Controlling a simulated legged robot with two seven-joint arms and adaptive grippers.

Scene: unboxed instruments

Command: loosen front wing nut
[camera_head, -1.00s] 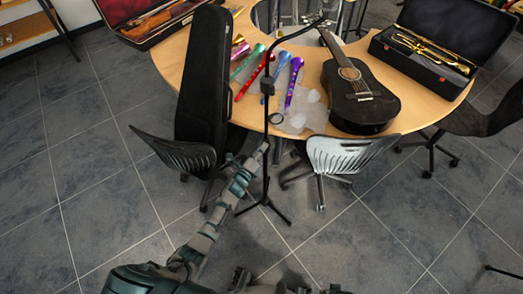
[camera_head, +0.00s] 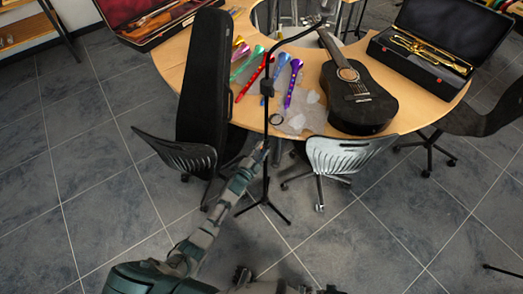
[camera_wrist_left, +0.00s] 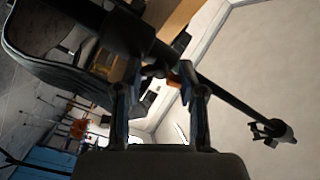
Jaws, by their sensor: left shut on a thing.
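A black microphone stand (camera_head: 266,120) stands upright on the floor in front of the table, its boom bending to the upper right. My left gripper (camera_head: 264,147) is at the stand's pole, below the tabletop edge. In the left wrist view the black pole (camera_wrist_left: 235,99) runs diagonally across, just beyond the fingertips. There my left gripper (camera_wrist_left: 160,82) is shut on a small dark part between its fingertips, apparently the front wing nut (camera_wrist_left: 152,71). Its shape is mostly hidden by the fingers and shadow.
A curved wooden table (camera_head: 405,119) holds coloured horns (camera_head: 291,86), a black guitar (camera_head: 362,105) and a trumpet case (camera_head: 420,75). A tall black case (camera_head: 204,85) leans close left of the stand. Chairs (camera_head: 180,153) and (camera_head: 340,154) flank the pole. The floor is clear at left.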

